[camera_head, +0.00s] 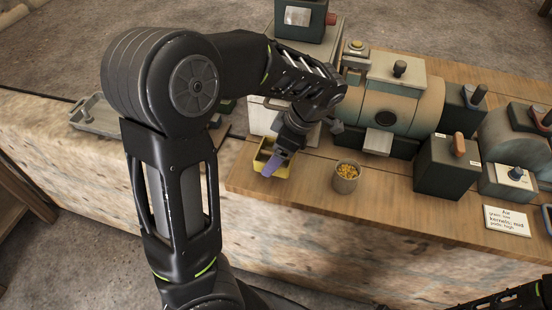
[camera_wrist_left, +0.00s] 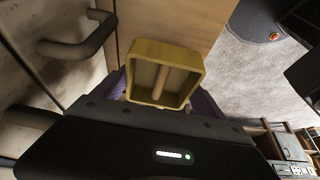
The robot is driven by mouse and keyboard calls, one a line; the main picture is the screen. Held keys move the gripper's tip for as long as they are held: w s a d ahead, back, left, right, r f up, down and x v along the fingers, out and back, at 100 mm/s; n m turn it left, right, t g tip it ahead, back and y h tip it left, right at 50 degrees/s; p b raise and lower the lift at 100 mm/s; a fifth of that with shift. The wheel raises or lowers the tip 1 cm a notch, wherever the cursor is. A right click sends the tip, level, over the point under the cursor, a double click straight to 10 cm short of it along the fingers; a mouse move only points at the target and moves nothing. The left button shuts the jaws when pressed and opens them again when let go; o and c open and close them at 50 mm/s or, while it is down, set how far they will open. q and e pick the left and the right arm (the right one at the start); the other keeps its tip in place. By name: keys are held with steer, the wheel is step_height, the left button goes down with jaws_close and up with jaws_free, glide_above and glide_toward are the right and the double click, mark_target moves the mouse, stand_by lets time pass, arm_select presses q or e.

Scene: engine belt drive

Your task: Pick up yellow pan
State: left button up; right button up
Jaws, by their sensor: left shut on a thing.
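The yellow pan (camera_head: 258,163) is a small open box near the front left edge of the wooden bench top in the head view. My left gripper (camera_head: 271,161), with purple fingers, reaches down onto it and is shut on it. In the left wrist view the yellow pan (camera_wrist_left: 192,68) sits between the purple fingers, its open side showing a bar inside. Whether its underside touches the bench cannot be told. My right gripper is not in view; only part of a dark arm shows at the lower right.
A cup of yellow kernels (camera_head: 346,177) stands right of the pan. A machine with a rounded drum (camera_head: 390,105) and dark boxes (camera_head: 447,165) fills the bench behind and to the right. A grey tray (camera_head: 98,118) lies at the left. A label card (camera_head: 507,219) lies at right.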

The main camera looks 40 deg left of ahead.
arm_select(q)
step_height(320, 180, up, 3)
steer(key=s+d, duration=0.3)
steer(key=s, duration=0.6)
steer(key=s+d, duration=0.3)
steer(key=s, duration=0.6)
steer(key=shift+d+b, duration=0.15)
steer(key=shift+b, duration=0.25)
steer(key=shift+f, duration=0.1)
